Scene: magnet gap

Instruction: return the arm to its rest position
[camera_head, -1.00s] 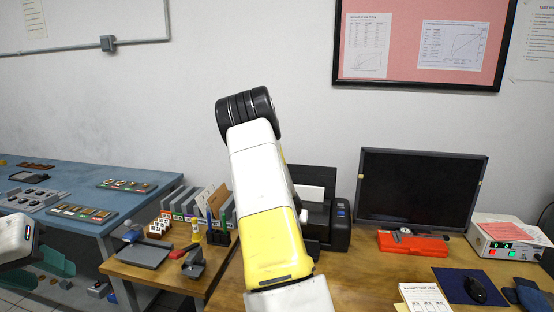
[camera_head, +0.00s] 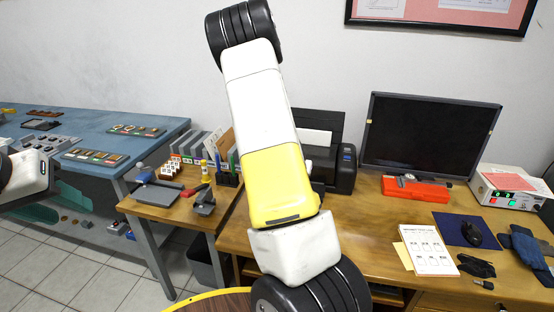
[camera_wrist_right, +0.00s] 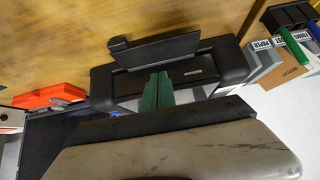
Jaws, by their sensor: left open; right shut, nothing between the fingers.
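My right arm (camera_head: 272,130), white with a yellow section and black joints, rises through the middle of the head view. Its gripper is hidden there. In the right wrist view my right gripper (camera_wrist_right: 157,92) has its green fingers together and empty. They appear in front of the black printer (camera_wrist_right: 185,72); contact cannot be told. My left gripper (camera_head: 55,204) is at the left edge of the head view, beside the blue bench, open and empty, partly out of frame.
The wooden desk (camera_head: 390,235) holds the printer (camera_head: 340,165), a monitor (camera_head: 430,135), a red case (camera_head: 415,188), a power unit (camera_head: 510,188) and a mouse (camera_head: 472,233). A small side table (camera_head: 165,213) and blue bench (camera_head: 100,140) stand left. A bin (camera_head: 205,265) is below.

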